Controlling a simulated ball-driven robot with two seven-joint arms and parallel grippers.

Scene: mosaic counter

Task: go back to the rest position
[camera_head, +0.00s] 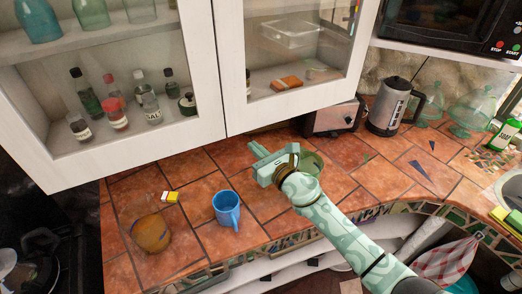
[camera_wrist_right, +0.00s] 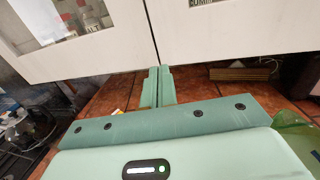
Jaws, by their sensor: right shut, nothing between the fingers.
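My right gripper (camera_head: 258,150) is pale green and reaches over the tiled counter (camera_head: 190,176) from the lower right, below the wall cabinet. In the right wrist view its two fingers (camera_wrist_right: 157,86) are together, with nothing between them. A green bowl (camera_head: 313,163) is just right of the gripper, partly hidden by my arm. A blue mug (camera_head: 226,208) stands to the lower left of the gripper, apart from it. My left gripper is not in view.
A brown rounded object (camera_head: 151,234) and a small yellow, red and white item (camera_head: 170,196) lie at the left. A toaster (camera_head: 334,118) and kettle (camera_head: 388,106) stand at the back. The cabinet doors (camera_head: 224,65) hang close above the counter. Glass domes (camera_head: 472,108) stand at the right.

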